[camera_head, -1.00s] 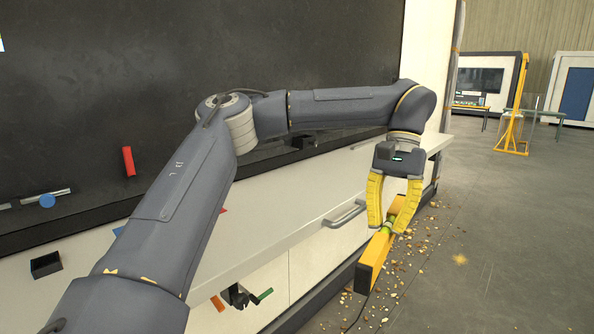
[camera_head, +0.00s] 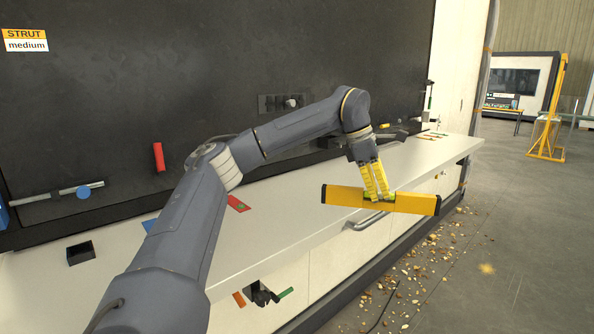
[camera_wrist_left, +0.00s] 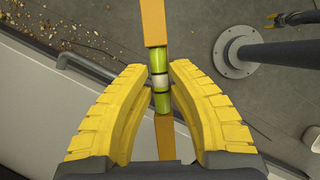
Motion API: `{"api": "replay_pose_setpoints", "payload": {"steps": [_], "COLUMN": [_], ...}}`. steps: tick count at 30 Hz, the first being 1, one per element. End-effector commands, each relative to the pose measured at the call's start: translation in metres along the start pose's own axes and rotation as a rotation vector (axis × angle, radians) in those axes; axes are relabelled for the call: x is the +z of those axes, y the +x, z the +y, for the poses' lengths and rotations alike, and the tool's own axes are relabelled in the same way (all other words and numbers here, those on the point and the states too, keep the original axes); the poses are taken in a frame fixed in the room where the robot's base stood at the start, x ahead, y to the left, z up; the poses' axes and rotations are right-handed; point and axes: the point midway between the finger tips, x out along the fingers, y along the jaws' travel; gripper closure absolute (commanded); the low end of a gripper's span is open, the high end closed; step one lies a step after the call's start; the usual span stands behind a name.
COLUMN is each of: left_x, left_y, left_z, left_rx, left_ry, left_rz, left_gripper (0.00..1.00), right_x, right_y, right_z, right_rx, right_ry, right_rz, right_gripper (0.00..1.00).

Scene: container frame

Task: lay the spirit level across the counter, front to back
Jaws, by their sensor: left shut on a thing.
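The spirit level (camera_head: 413,203) is a long yellow-orange bar with a green vial section in its middle. My left gripper (camera_head: 378,197) is shut on that middle section and holds the level in the air at the counter's front edge. In the head view the level lies nearly level, its right end slightly lower. In the left wrist view the level (camera_wrist_left: 154,24) runs up the picture between the two yellow fingers (camera_wrist_left: 160,85). The counter (camera_head: 285,222) is a long white worktop behind and below it. My right gripper is not in view.
A bar handle (camera_head: 366,222) juts from the counter front. A dark panel (camera_head: 200,80) rises behind. Brown bits (camera_head: 425,265) litter the floor. Much of the worktop is clear.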

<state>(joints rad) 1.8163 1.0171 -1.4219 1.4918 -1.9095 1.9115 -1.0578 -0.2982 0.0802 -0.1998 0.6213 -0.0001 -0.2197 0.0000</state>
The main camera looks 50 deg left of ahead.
Motion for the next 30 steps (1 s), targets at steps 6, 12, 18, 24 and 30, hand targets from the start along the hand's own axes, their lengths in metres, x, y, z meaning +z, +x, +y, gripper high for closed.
{"api": "replay_pose_setpoints", "payload": {"steps": [6, 12, 18, 24, 30], "left_x": [-0.032, -0.067, -0.113, -0.173, -0.222], "left_y": [-0.011, -0.024, -0.04, -0.061, -0.077], "left_z": [0.036, 0.068, 0.102, 0.134, 0.151], "left_rx": [0.172, 0.341, 0.534, 0.757, 0.924], "left_ry": [-0.402, -0.799, -1.255, -1.773, -2.165], "left_rz": [0.002, 0.003, 0.005, 0.006, 0.008], "left_gripper": [1.0, 1.0, 1.0, 1.0, 1.0], "right_x": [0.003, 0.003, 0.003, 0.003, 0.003], "right_y": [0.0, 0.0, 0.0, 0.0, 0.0], "right_z": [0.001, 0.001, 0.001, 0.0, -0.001], "right_rx": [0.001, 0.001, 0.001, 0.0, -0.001], "right_ry": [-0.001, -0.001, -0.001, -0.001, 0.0], "right_rz": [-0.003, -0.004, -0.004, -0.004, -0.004], "right_gripper": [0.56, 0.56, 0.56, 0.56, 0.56]}}
